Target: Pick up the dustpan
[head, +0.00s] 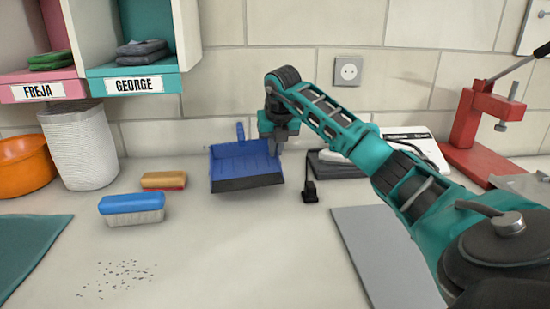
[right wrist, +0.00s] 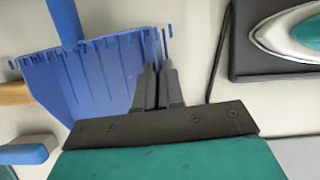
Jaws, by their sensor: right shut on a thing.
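The blue dustpan (head: 240,160) is near the wall at the back of the table, its handle pointing towards the wall and its dark front lip facing me. My right gripper (head: 278,147) reaches down at its right side and is shut on its right side wall. In the right wrist view the two fingers (right wrist: 157,75) are close together at that wall, and the dustpan (right wrist: 95,80) fills the left part. I cannot tell whether the dustpan is clear of the table. My left gripper is not in view.
A white basket (head: 78,145) and orange bowl (head: 24,165) stand further left. A black device with a cable (head: 310,190), a grey board (head: 385,260) and a red press (head: 478,130) are to the right. Dark crumbs (head: 118,275) lie in front.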

